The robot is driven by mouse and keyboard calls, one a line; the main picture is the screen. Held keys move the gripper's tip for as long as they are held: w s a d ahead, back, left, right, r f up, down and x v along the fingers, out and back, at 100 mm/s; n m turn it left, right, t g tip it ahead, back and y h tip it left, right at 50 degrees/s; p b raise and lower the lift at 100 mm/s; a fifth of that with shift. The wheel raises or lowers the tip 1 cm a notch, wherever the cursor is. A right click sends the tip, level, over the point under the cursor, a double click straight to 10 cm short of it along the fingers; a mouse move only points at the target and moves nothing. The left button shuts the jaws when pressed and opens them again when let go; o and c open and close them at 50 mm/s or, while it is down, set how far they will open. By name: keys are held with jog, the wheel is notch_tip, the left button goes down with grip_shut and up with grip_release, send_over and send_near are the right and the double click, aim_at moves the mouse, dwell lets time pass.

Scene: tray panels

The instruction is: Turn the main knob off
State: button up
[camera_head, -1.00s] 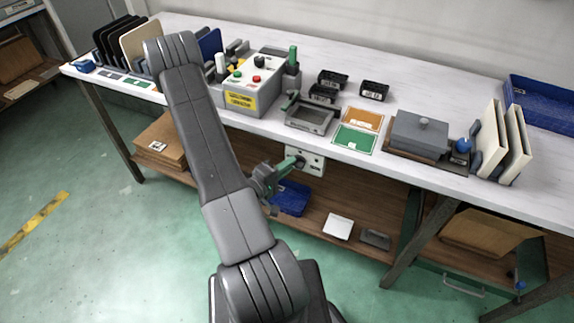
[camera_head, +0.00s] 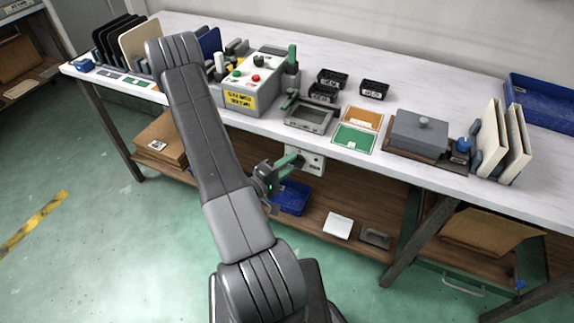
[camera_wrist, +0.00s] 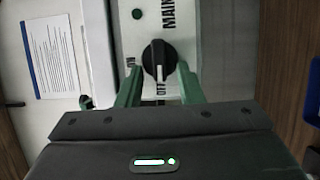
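The main knob (camera_wrist: 158,60) is black and round with a white pointer line. It sits on a pale panel (camera_wrist: 205,42) marked MAIN, ON and OFF in the wrist view. The pointer line faces the OFF mark. My gripper (camera_wrist: 159,72) has its two green fingers spread, one on each side below the knob, with a gap between each finger and the knob. Nothing is held. In the head view, my gripper (camera_head: 290,160) is in front of the panel (camera_head: 312,160) under the bench edge; the knob is hard to make out there.
The bench top (camera_head: 400,100) overhangs the panel. A white sheet (camera_wrist: 50,58) shows at the left of the wrist view. Open floor lies at the left.

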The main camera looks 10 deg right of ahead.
jog(key=v, duration=1.3)
jog(key=shift+s+a, duration=0.2)
jog(key=shift+a, duration=0.15)
jog(key=x, duration=1.3)
jog(key=shift+w+d, duration=0.15)
jog(key=shift+d, duration=0.15)
